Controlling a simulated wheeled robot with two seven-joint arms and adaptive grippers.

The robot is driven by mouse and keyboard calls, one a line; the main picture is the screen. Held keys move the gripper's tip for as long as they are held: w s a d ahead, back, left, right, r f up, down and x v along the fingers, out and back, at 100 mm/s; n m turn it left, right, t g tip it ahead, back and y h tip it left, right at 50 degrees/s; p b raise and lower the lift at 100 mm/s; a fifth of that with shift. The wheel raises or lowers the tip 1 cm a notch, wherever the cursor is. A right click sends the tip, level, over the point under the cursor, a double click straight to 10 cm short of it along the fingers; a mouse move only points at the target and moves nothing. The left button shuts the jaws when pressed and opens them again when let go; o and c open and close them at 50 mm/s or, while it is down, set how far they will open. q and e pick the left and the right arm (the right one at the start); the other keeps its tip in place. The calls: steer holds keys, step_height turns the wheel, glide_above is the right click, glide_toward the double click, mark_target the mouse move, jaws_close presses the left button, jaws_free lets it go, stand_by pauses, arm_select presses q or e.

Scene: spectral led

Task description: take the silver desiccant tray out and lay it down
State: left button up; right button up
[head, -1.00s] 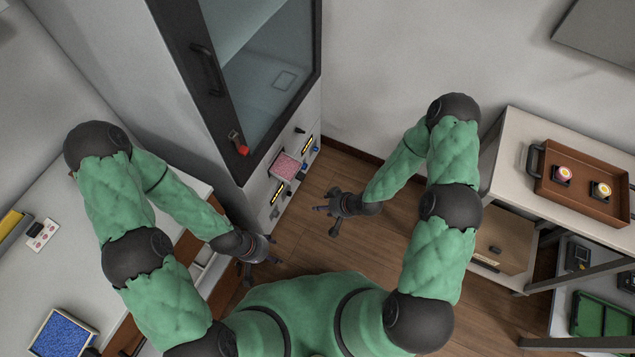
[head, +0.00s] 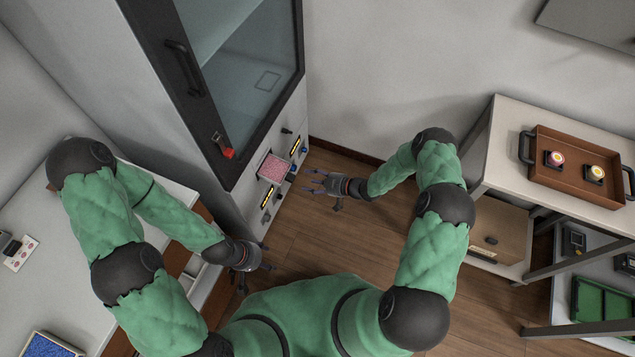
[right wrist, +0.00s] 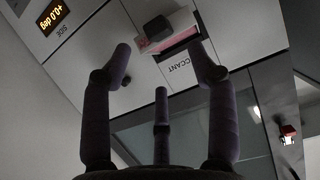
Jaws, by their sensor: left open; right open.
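The desiccant tray (head: 273,168), filled with pink grains, sticks out of the lower front panel of the tall cabinet. In the right wrist view its pale front with a dark handle (right wrist: 158,33) shows at the top, with a pink strip behind. My right gripper (head: 317,183) is open and empty, to the right of the tray and apart from it. Its fingers point left at the cabinet; they also show in the right wrist view (right wrist: 160,58), below the tray's handle. My left gripper (head: 262,266) is open and empty, low beside the left desk.
The cabinet's glass door (head: 245,70) is shut above the tray, with small displays and knobs beside the tray. A tray of blue grains (head: 50,346) lies on the left desk. A brown tray (head: 575,174) stands on the right shelf. The floor (head: 330,225) between is clear.

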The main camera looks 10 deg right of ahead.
mark_target(293, 178)
steer(key=b+x, duration=0.2)
steer(key=x, duration=0.6)
steer(key=shift+a+f+b, duration=0.1)
steer(key=shift+b, duration=0.2)
jaws_close()
steer(key=s+d, duration=0.4)
steer(key=d, duration=0.1)
steer(key=shift+d, duration=0.3)
stand_by(0.4)
